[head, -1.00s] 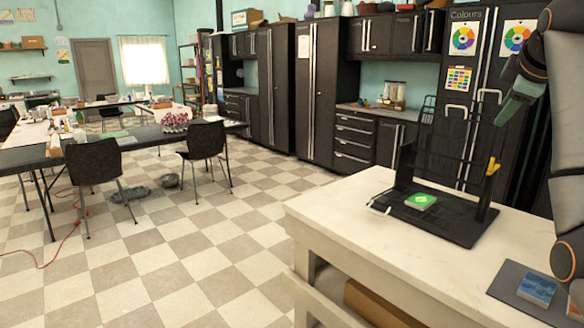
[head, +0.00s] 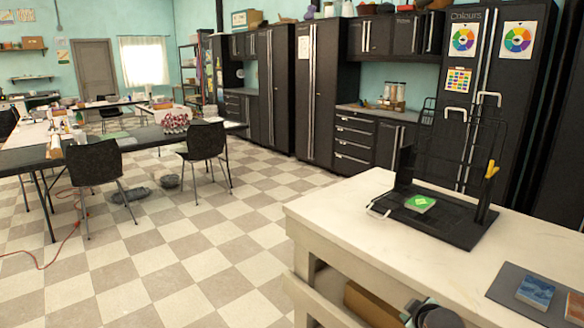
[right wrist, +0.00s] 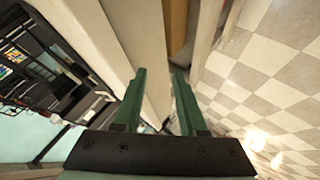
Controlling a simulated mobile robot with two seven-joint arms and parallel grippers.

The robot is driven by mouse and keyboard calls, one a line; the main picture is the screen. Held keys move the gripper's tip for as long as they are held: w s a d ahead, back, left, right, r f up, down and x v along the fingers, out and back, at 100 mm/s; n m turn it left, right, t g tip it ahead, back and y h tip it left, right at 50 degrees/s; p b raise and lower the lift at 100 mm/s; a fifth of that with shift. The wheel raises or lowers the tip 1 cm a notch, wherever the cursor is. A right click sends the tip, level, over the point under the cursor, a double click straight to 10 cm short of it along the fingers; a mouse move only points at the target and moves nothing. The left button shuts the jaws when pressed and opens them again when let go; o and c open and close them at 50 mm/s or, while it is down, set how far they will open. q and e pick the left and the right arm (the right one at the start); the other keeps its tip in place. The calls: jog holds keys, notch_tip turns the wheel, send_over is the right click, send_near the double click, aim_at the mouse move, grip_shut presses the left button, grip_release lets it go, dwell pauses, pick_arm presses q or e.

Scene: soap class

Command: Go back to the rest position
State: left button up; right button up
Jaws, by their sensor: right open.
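My right gripper (right wrist: 159,74) shows in the right wrist view with its two green fingers apart and nothing between them. It is beside the pale workbench (right wrist: 95,35), whose edge runs behind the fingers, with checkered floor to the right. In the head view, part of my right arm (head: 432,313) shows at the bottom edge, low in front of the workbench (head: 340,208); the fingers cannot be made out there. My left gripper is not in view.
On the workbench stand a black rack (head: 445,222) with a green soap-like block (head: 420,203) on its base, and a dark mat (head: 505,282) with blue (head: 535,291) and orange-blue (head: 575,306) blocks. A cardboard box (head: 372,306) sits below. The checkered floor (head: 190,255) at left is open.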

jog(key=s+a+f+m+y, duration=0.2)
jog(key=s+a+f, duration=0.2)
jog(key=s+f, duration=0.55)
jog(key=s+a+f+m+y, duration=0.1)
jog(key=s+a+f, duration=0.45)
jog(key=s, duration=0.75)
jog(key=s+a+f+m+y, duration=0.1)
jog(key=s+a+m, duration=0.1)
jog(key=s, duration=0.9)
jog(key=shift+s+a+f+m+p, duration=0.2)
jog(key=shift+s+a+m+p, duration=0.1)
jog(key=shift+m+p, duration=0.1)
